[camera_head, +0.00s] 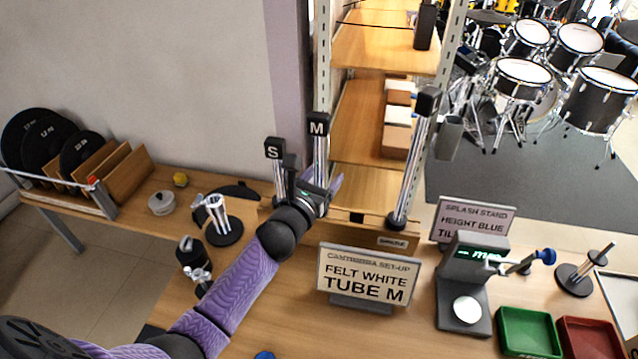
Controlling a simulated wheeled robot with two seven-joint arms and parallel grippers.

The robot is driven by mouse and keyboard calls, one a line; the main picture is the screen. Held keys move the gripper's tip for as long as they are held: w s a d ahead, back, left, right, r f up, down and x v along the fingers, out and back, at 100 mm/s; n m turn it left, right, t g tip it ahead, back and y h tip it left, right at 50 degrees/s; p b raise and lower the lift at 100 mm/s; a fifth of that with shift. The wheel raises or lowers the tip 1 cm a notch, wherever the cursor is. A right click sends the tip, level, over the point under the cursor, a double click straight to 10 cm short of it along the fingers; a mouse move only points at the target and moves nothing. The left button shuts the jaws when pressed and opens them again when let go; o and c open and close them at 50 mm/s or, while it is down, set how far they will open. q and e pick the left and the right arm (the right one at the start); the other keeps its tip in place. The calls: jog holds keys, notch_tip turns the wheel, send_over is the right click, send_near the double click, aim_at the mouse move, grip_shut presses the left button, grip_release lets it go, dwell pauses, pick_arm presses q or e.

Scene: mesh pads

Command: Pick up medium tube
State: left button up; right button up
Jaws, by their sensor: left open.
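The medium tube (319,158) is a silver upright with a black cap marked M. It stands at the back of the desk between the tube marked S (279,182) and a taller silver tube (411,165) with a black cap. My left gripper (318,186) is open at the lower part of the medium tube, with a pale purple finger on its right side. The gripper hides the tube's foot. I cannot tell whether the fingers touch the tube. My right gripper is not in view.
A sign (366,274) reading "Felt white tube M" stands in front. A grey device (463,285), a green tray (528,333) and a red tray (590,338) are at right. A silver cylinder on a black base (222,224) stands left. Shelves (372,118) rise behind.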

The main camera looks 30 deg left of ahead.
pick_arm(q)
grip_shut()
jog(key=shift+r, duration=0.15)
dwell(0.4)
notch_tip(320, 180, up, 18)
jog(key=p, duration=0.9)
jog(key=shift+p, duration=0.4)
jog(key=shift+f, duration=0.2)
